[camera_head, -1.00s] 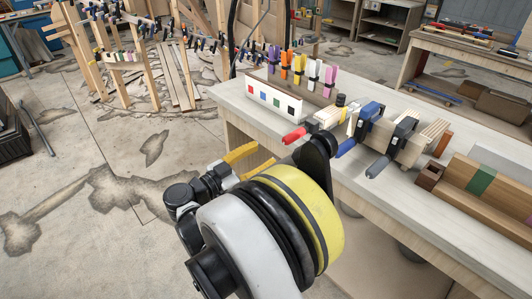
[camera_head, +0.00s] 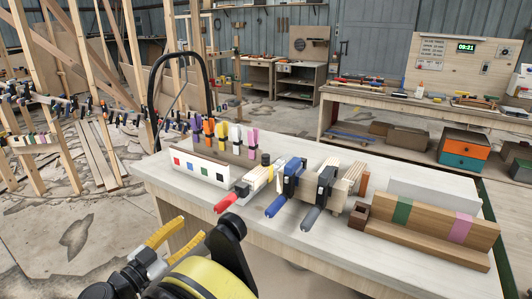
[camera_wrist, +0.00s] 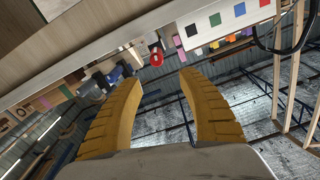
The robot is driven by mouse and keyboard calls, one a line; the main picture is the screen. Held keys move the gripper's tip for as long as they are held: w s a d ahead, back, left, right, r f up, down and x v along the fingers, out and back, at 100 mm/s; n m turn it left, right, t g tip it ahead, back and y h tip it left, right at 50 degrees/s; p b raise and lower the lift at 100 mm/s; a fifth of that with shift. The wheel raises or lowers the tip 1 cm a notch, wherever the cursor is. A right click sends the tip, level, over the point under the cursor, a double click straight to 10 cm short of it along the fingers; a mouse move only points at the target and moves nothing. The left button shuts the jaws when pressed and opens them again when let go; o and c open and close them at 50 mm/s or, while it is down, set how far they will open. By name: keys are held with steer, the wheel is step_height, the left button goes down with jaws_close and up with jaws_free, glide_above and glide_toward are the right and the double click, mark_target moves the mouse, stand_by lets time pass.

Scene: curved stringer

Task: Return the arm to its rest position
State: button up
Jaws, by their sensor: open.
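My gripper (camera_head: 190,230) shows at the lower left of the head view, its two yellow fingers pointing up and right beside the front left corner of the workbench (camera_head: 335,247). In the wrist view my gripper (camera_wrist: 160,80) has its fingers spread apart with nothing between them. My arm's yellow and black joint fills the bottom of the head view, and the rest of the arm is out of frame. The wrist view is strongly tilted, with the bench edge across its top left.
The bench holds a white panel with coloured squares (camera_head: 201,167), a red-handled clamp (camera_head: 227,202), a blue clamp (camera_head: 291,180), a black-grey clamp (camera_head: 324,190) and a wooden block with green and pink bands (camera_head: 430,220). Timber frames stand at left. Open floor lies left of the bench.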

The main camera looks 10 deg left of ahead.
steer(key=w+d+r+n+t+y, duration=0.1)
steer(key=w+d+r+t+y, duration=0.15)
steer(key=r, duration=0.45)
steer(key=w+d+r+n+t+y, duration=0.1)
steer(key=w+d+r, duration=0.1)
steer(key=w+r, duration=0.3)
steer(key=w+d+r+t+y, duration=0.1)
steer(key=w+d+r+y, duration=0.15)
steer(key=r, duration=0.55)
steer(key=d+r+n+g+y, duration=0.1)
steer(key=d+r+n+y, duration=0.6)
steer(key=d+r, duration=0.1)
steer(key=s+d+f+m+g+h, duration=0.1)
steer(key=s+d+f+g+h, duration=0.2)
steer(key=s+d+f, duration=0.9)
steer(key=s+d+f+m+g+h, duration=0.1)
steer(key=s+d+f+g+h, duration=0.2)
steer(key=s+d+f+g, duration=0.7)
steer(key=s+d+f, duration=0.1)
steer(key=s+d, duration=0.1)
steer(key=d, duration=0.3)
steer(key=s+d+f, duration=0.2)
steer(key=d, duration=0.3)
steer(key=shift+f, duration=0.3)
steer(key=shift+o, duration=0.2)
steer(key=shift+w, duration=0.1)
